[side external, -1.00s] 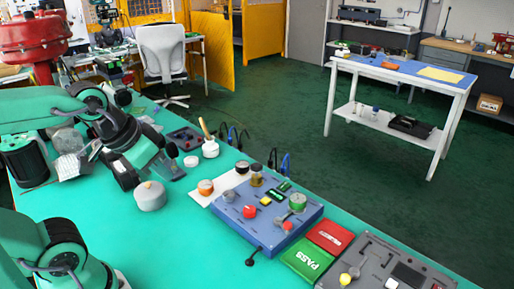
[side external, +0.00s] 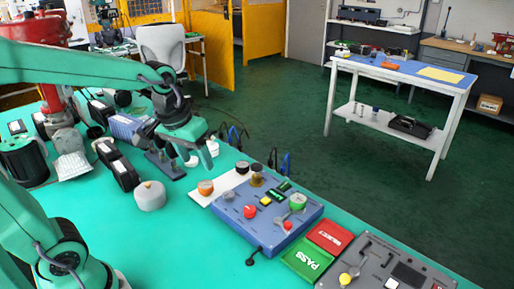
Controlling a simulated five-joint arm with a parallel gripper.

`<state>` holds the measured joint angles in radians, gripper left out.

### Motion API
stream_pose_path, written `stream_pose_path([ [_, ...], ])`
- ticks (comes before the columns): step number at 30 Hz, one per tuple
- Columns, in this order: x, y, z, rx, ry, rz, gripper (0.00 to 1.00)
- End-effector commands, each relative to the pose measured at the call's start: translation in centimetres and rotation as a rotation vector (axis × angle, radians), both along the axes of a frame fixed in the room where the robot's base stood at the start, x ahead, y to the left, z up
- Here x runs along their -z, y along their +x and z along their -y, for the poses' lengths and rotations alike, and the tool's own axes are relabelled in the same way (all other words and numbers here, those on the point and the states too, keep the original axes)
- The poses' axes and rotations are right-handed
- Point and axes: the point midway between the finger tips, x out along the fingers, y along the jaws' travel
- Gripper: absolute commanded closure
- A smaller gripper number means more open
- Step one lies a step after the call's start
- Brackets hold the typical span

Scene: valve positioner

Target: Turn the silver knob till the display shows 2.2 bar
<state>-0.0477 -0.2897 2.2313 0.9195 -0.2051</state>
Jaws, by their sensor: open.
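A blue panel (side external: 262,234) lies on the green bench. A small silver-grey knob (side external: 229,196) sits at its left end.
A grey round block (side external: 150,196) stands left on the bench.

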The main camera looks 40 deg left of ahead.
Motion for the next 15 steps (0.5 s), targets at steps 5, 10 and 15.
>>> stream_pose_path([
  [5,1.6,2.8,-0.6,-0.071,-0.017,-0.065,0.46],
  [10,3.5,5.3,-1.3,-0.14,-0.032,-0.121,0.46],
  [15,5.9,7.7,-2.0,-0.208,-0.045,-0.177,0.46],
])
